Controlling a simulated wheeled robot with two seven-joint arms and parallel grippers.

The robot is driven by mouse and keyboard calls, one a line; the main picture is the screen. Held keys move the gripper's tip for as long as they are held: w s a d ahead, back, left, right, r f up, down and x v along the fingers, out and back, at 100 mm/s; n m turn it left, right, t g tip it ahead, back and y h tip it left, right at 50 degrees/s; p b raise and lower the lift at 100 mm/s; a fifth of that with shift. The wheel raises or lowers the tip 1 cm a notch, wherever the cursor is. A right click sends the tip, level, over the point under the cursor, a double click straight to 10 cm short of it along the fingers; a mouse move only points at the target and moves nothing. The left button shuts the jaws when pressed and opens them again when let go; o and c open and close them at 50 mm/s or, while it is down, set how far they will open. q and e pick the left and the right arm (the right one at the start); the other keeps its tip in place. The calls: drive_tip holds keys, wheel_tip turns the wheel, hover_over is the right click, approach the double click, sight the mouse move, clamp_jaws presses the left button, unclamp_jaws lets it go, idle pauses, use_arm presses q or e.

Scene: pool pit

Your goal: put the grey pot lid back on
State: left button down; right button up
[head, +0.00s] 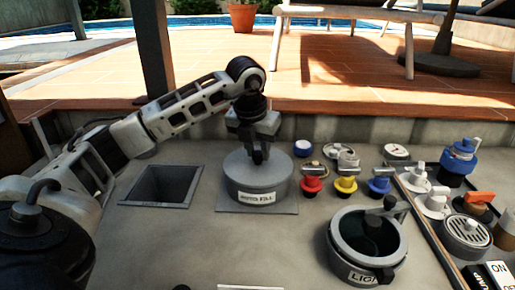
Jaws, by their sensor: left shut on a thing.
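A round grey pot (257,196) with an "AUTO FILL" label stands on a square grey plate. The grey pot lid (240,168) is at the top of this pot, looking about level and centred. I cannot tell whether a thin gap remains between lid and rim. My left gripper (258,157) reaches down from above and is shut on the lid, at its middle; the gripped part is mostly hidden by the fingers. My right gripper is not in view.
A square open pit (163,186) lies left of the pot. An open round pot labelled "LIGHT" (340,252) stands front right. Red (312,184), yellow (346,185) and blue (379,186) valves stand to the right, with more fittings beyond. A wall runs behind.

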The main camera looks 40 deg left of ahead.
use_arm(q)
drive_tip(key=shift+f, duration=0.35)
idle(0.6)
drive_tip(key=c, duration=0.9)
unclamp_jaws()
drive_tip(key=shift+r, duration=0.1)
drive_tip(key=shift+r+p, duration=0.6)
drive_tip(key=shift+r, duration=0.25)
drive_tip(key=shift+r+p, duration=1.2)
drive_tip(key=shift+r, duration=0.35)
drive_tip(key=shift+r, duration=0.1)
